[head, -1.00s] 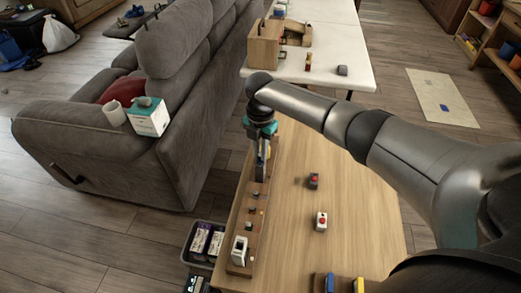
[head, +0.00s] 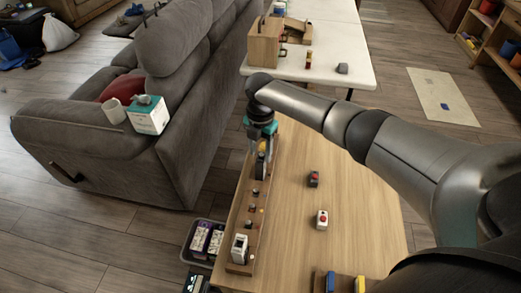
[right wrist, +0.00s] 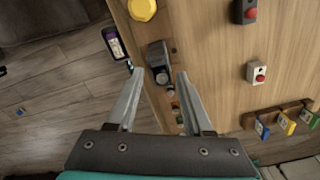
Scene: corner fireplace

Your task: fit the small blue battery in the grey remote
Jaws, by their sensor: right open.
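My right gripper (right wrist: 155,86) is open, its two fingers apart and nothing gripped between the tips. In the head view the right gripper (head: 262,170) points down over the far part of a narrow wooden strip (head: 254,222) along the table's left edge. In the right wrist view a dark grey block (right wrist: 157,55) with round parts lies just beyond and between the fingertips. Whether it is the grey remote I cannot tell. Several small pieces sit along the strip, and a white and black device (head: 239,246) stands near its front end. I cannot make out the small blue battery.
A dark red-button box (head: 314,179) and a white one (head: 321,219) stand on the wooden table (head: 350,235). Blue and yellow pieces (head: 359,284) stand at the front edge. A crate (head: 204,240) is left of the table.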

